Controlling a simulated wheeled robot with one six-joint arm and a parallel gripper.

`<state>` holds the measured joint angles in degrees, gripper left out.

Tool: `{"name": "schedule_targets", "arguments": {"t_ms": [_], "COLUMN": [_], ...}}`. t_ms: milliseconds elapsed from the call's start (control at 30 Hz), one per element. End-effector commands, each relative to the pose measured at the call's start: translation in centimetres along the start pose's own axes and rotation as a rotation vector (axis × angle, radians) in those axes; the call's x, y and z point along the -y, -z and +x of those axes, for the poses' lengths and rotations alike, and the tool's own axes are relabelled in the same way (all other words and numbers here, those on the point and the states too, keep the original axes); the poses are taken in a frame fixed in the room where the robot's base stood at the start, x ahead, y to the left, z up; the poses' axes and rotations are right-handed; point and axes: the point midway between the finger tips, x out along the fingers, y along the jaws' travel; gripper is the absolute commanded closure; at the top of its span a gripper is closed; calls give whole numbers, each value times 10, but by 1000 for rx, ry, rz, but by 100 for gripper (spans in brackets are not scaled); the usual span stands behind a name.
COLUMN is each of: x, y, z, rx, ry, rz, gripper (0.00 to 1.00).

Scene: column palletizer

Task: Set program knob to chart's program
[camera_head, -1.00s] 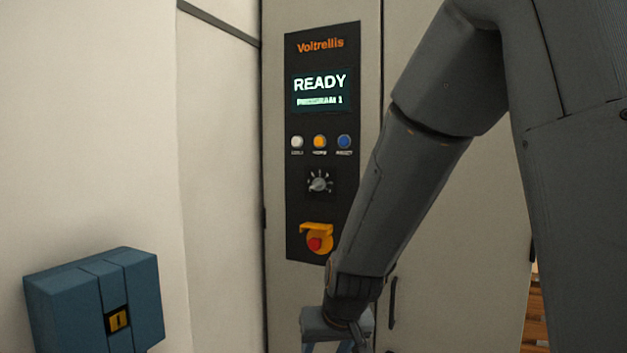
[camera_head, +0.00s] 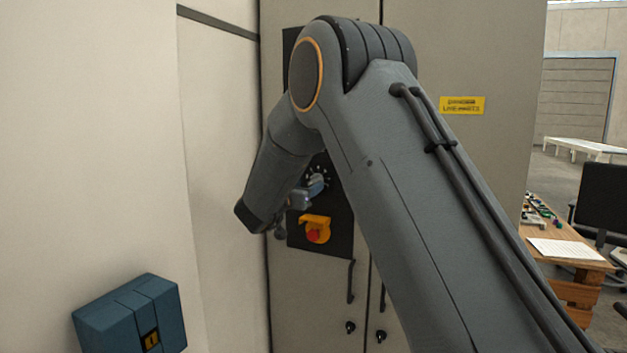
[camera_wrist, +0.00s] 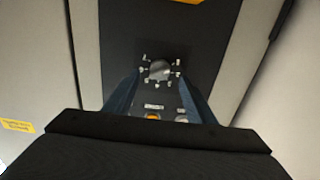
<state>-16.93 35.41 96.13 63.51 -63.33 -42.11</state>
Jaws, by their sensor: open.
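The program knob (camera_wrist: 160,70) is round and grey, ringed by pale marks on the black control panel (camera_head: 335,228). In the wrist view it shows between and beyond the tips of my gripper's two blue-grey fingers. My gripper (camera_wrist: 159,80) is open; I cannot tell whether a finger touches the knob. In the head view my gripper (camera_head: 310,192) is in front of the dial and hides most of it. My arm covers the panel's display and buttons. No readable program chart is in view.
A yellow guard with a red stop button (camera_head: 313,236) sits just below the knob. A blue box (camera_head: 130,318) is at lower left. Cabinet handles (camera_head: 351,282) are below the panel. A desk with a white sheet (camera_head: 565,248) stands at right, its text too small to read.

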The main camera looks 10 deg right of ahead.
Motion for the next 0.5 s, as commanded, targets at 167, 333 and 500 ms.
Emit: {"name": "schedule_targets", "arguments": {"t_ms": [167, 333, 500], "x": [-1, 0, 0], "y": [1, 1, 0], "z": [28, 47, 53], "rx": [1, 1, 0], "ry": [-1, 2, 3], "rz": [0, 0, 1], "gripper": [49, 49, 49]}}
